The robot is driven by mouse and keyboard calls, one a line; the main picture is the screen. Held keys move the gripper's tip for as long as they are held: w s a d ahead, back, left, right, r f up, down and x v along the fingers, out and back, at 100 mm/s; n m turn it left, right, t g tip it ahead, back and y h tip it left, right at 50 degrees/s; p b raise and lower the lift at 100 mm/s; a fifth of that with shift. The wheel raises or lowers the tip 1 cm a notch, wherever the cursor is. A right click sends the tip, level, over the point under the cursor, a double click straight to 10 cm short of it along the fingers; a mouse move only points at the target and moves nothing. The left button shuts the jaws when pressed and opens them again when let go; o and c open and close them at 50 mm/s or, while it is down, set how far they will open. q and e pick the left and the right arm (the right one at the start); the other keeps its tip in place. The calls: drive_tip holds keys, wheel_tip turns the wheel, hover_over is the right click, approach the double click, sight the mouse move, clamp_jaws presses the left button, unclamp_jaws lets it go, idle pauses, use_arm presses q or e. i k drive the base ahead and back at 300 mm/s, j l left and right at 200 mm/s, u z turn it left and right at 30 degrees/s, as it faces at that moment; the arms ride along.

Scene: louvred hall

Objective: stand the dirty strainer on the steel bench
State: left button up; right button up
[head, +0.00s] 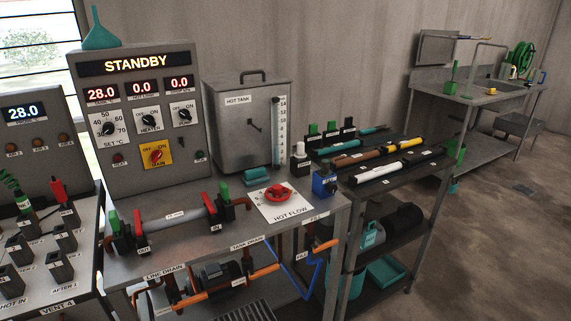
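Neither of my grippers shows in the head view. I cannot pick out a dirty strainer in this view. A grey steel bench (222,256) fills the middle, carrying a control panel, a tank and a pipe run. A second steel bench with a sink (440,78) stands at the far right back. Which one is the task's bench I cannot tell. A pale pipe section (178,215) lies on the near bench between red, green and black fittings.
The control panel (130,60) reads STANDBY, with a teal funnel (101,32) on top. The steel hot tank (235,125) is beside it. A dark rack (395,180) holds several tubes. Orange-handled valves (263,273) hang below the bench front. Floor (480,240) is clear at right.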

sight(163, 205)
drive_tip(key=i+l+u, duration=0.15)
drive_tip(key=l+u, duration=0.2)
drive_tip(key=i+l+u, duration=0.1)
drive_tip(key=l+u, duration=0.6)
drive_tip(key=i+j, duration=0.05)
